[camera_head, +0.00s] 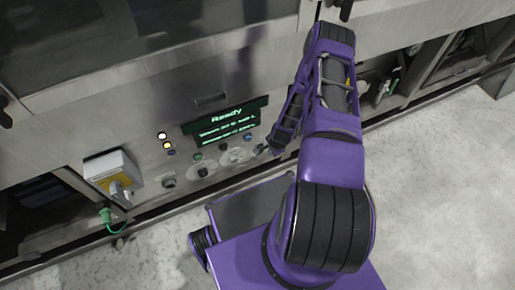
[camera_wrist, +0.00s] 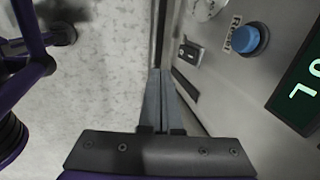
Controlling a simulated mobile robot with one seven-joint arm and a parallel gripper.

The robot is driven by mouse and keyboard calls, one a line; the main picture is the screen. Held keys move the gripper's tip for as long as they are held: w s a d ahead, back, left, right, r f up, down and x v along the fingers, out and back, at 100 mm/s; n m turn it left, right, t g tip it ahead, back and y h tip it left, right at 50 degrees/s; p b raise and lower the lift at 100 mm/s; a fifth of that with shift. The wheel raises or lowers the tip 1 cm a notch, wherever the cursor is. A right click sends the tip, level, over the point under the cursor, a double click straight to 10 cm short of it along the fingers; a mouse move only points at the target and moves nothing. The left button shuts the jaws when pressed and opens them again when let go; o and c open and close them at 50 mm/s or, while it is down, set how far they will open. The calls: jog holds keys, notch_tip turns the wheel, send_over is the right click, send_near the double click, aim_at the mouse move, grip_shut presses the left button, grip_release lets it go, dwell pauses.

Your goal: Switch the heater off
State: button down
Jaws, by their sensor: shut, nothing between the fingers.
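The washer's control panel (camera_head: 215,150) has a lit display (camera_head: 226,122) reading "Ready", with knobs, buttons and lamps around it. No control is readable as the heater's. In the wrist view a small black switch (camera_wrist: 190,52) sits on the panel next to a round blue button (camera_wrist: 248,38) with a label. A dark slot-like part lies below the switch, near my fingers. My gripper (camera_wrist: 160,72) is shut and empty, its fingertips close beside the panel's edge, left of the switch. In the head view my gripper (camera_head: 267,149) is at the panel's right end, partly hidden by my arm.
Open machine bays lie to the far left and right. Pale floor (camera_head: 440,190) is clear on the right. A corner of the display (camera_wrist: 302,92) shows in the wrist view.

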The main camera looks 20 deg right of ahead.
jog(key=w+f+b, duration=0.3)
jog(key=w+f, duration=0.3)
jog(key=f, duration=0.4)
jog(key=shift+w, duration=0.35)
